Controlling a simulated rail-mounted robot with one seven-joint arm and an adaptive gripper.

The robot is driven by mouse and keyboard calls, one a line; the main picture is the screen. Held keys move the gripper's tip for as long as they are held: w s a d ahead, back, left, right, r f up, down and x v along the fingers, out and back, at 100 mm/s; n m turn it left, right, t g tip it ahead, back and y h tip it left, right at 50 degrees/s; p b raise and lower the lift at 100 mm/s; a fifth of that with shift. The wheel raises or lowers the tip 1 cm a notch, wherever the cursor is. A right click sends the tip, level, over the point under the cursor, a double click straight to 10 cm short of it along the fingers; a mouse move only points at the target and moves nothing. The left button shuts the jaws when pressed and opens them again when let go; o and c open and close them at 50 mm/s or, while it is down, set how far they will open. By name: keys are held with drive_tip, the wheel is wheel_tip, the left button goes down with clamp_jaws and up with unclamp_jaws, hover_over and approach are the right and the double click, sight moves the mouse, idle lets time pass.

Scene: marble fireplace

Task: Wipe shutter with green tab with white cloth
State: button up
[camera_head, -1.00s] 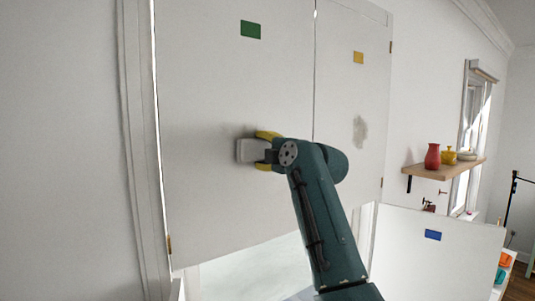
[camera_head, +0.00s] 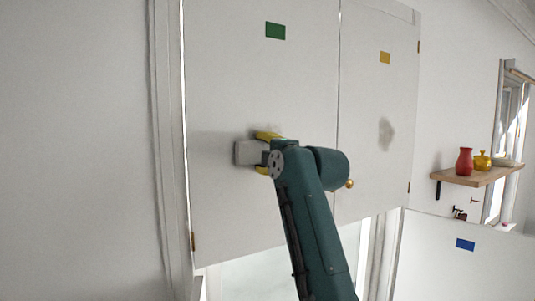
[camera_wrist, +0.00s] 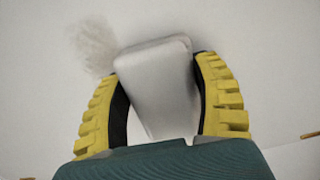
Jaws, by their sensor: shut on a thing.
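The shutter with the green tab (camera_head: 230,85) is the large pale panel at the left in the head view; its green tab (camera_head: 275,31) is near the top. My gripper (camera_head: 260,151) is in front of its middle, shut on the white cloth (camera_head: 245,153), which looks like a folded pad. The cloth is at the shutter's face; I cannot tell for certain whether it touches. In the wrist view the cloth (camera_wrist: 160,85) sits between the yellow fingers of my gripper (camera_wrist: 160,72). A grey smudge (camera_wrist: 93,45) shows beyond its upper left corner. In the head view my gripper partly hides this smudge.
A shutter with a yellow tab (camera_head: 375,100) adjoins on the right, with its own grey smudge (camera_head: 386,134) and a brass knob (camera_head: 350,184). A wooden shelf (camera_head: 470,177) with a red vase (camera_head: 464,162) is farther right. A panel with a blue tab (camera_head: 465,244) is at lower right.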

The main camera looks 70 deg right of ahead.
sight(239, 143)
drive_tip(key=shift+w+a, duration=1.1)
drive_tip(key=shift+a, duration=0.05)
wheel_tip(239, 143, up, 4)
drive_tip(key=p, duration=0.4)
drive_tip(key=shift+a+f, duration=0.1)
drive_tip(key=shift+f, duration=0.15)
drive_tip(key=shift+c, duration=0.5)
drive_tip(key=shift+s+d+f, duration=0.15)
drive_tip(key=shift+s+d, duration=0.45)
drive_tip(key=shift+d, duration=0.25)
drive_tip(key=shift+s+d+f, duration=0.15)
drive_tip(key=shift+s+d, duration=0.45)
drive_tip(key=shift+d, duration=0.2)
drive_tip(key=shift+s+d+r+b, duration=0.1)
drive_tip(key=shift+s+d+b, duration=0.85)
drive_tip(key=shift+s+d, duration=0.2)
drive_tip(key=shift+w+a, duration=1.5)
drive_tip(key=shift+a, duration=0.1)
drive_tip(key=shift+w+a, duration=0.8)
drive_tip(key=shift+a, duration=0.35)
drive_tip(key=shift+w+a+r, duration=0.1)
drive_tip(key=shift+w+a, duration=0.75)
drive_tip(key=shift+a, duration=0.05)
drive_tip(key=shift+w+a, duration=0.4)
drive_tip(key=shift+w, duration=0.05)
drive_tip(key=shift+f, duration=0.25)
